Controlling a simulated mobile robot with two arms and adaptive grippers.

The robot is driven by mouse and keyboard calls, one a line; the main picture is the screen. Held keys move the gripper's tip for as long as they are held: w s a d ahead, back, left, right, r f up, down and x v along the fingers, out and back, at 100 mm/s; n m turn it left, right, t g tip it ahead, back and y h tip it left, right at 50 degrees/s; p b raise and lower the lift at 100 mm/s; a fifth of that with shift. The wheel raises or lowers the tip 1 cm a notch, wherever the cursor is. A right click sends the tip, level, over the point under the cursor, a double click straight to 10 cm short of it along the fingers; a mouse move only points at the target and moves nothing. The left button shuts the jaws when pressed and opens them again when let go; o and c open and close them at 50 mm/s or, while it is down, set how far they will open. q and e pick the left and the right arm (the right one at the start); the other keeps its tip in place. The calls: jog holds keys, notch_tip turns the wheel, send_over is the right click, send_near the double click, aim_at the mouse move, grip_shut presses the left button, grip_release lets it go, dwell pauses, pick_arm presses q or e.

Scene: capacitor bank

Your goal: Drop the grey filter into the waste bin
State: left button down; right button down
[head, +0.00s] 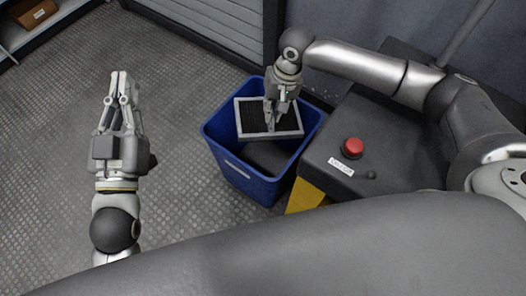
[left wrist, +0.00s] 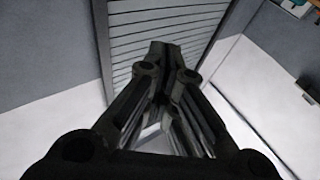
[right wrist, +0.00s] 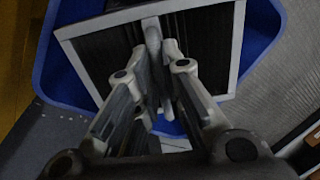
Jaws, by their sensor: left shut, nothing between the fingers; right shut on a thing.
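The grey filter (head: 252,118) has a light frame and a dark pleated face. My right gripper (head: 270,122) is shut on it and holds it over the opening of the blue waste bin (head: 244,179). In the right wrist view, the filter (right wrist: 96,55) lies across the fingers (right wrist: 158,70), with the blue bin rim (right wrist: 55,75) around it. I cannot tell exactly how far the filter is from the rim. My left gripper (head: 121,82) is shut and empty, to the left of the bin. Its closed fingers also show in the left wrist view (left wrist: 162,65).
A dark box (head: 345,171) with a red button (head: 352,147) stands right of the bin. A yellow part (head: 304,196) shows below it. A shelf (head: 32,20) is at the top left. A shutter (head: 225,22) is behind the bin. The floor (head: 172,80) left of the bin is clear.

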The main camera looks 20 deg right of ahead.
jog(key=shift+f+b, duration=0.55)
jog(key=shift+b, duration=0.25)
pick_arm(q)
jog(key=s+r+t+h, duration=0.2)
jog(key=s+r+t, duration=0.3)
jog(key=r, duration=0.2)
jog(key=shift+r, duration=0.4)
jog(key=shift+a, duration=0.1)
pick_arm(e)
jog(key=c, duration=1.5)
grip_release()
jog(key=shift+o, duration=0.2)
jog(key=shift+f, duration=0.1)
notch_tip(320, 180, up, 12)
jog(key=d, duration=0.2)
jog(key=shift+s+d, duration=0.15)
jog(key=shift+d, duration=0.05)
jog(key=shift+f, duration=0.1)
